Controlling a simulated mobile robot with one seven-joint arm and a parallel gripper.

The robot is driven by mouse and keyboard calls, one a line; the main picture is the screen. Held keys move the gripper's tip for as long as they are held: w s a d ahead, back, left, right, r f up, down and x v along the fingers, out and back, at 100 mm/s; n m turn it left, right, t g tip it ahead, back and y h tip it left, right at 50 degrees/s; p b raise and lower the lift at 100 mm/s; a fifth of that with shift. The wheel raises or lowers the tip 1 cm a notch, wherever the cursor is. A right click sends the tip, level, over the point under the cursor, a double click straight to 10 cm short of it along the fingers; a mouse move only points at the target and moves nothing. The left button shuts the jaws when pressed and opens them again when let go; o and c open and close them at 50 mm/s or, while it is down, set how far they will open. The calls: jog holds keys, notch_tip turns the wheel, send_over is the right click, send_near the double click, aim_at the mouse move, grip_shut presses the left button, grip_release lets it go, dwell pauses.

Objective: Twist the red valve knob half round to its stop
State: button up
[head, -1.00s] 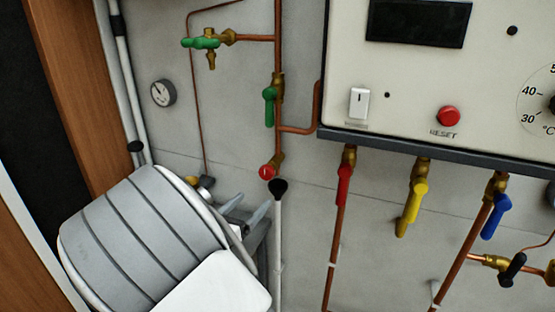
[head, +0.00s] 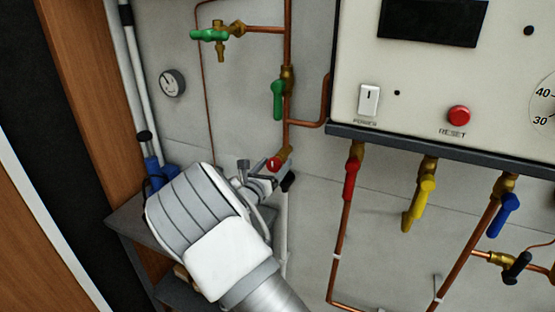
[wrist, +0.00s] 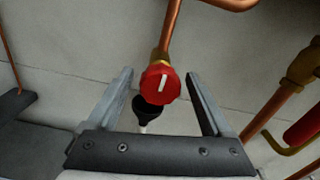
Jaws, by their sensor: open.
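The red valve knob (head: 273,163) sits on a brass fitting at the lower end of a copper pipe. In the wrist view the knob (wrist: 160,86) is round with a ridged edge, and its white mark stands nearly upright. My gripper (head: 265,176) is open at the knob in the head view. In the wrist view my gripper (wrist: 159,76) has one finger on each side of the knob, with a visible gap on both sides. I cannot tell how deep the knob lies between the fingers.
A black-capped white pipe (head: 284,215) stands just below the knob. A green lever (head: 278,99) is above it. Red (head: 351,180), yellow (head: 421,200) and blue (head: 501,214) levers hang to the right under the control box (head: 420,75). A dark shelf (head: 128,222) is at left.

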jog(key=shift+x, duration=1.2)
grip_shut()
